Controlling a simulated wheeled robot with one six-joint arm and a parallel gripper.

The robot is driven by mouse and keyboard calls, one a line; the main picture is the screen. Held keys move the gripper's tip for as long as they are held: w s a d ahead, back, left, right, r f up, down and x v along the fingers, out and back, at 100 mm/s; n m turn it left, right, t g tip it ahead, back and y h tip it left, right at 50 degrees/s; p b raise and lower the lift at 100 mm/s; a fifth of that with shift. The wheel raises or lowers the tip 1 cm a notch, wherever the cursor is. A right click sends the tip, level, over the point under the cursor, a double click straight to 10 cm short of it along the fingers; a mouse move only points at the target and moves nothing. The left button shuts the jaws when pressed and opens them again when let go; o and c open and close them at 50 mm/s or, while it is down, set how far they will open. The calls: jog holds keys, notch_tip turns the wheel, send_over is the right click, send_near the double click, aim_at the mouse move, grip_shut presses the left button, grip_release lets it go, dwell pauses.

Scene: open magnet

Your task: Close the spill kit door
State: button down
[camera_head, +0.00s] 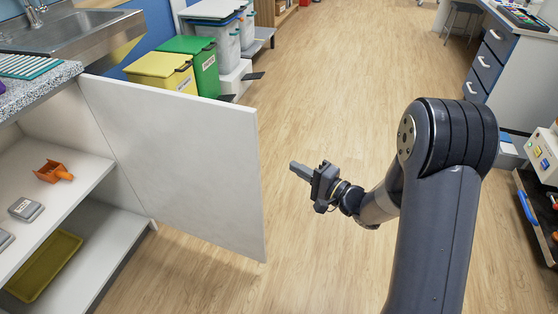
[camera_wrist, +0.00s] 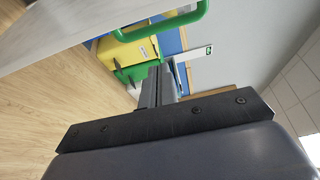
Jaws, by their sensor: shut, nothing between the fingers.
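The white cabinet door (camera_head: 180,160) stands wide open, sticking out from the cabinet at the left of the head view. Its hinge side is at the cabinet front and its free edge is toward the middle of the floor. My gripper (camera_head: 298,169) is shut and empty, to the right of the free edge and apart from it. In the wrist view, the shut fingers (camera_wrist: 158,88) point away, and a pale panel edge (camera_wrist: 70,30) and a green handle (camera_wrist: 165,28) show at the upper left and top.
The open cabinet has shelves (camera_head: 85,185) holding an orange scoop (camera_head: 53,171), grey boxes and an olive tray (camera_head: 45,263). Yellow (camera_head: 160,72) and green (camera_head: 198,62) bins stand behind the door. A drawer unit (camera_head: 490,62) is at right. The middle floor is clear.

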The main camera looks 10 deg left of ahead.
jog(key=a+b, duration=0.3)
jog(key=a, duration=0.5)
jog(key=shift+w+a, duration=0.2)
jog(key=shift+a, duration=0.1)
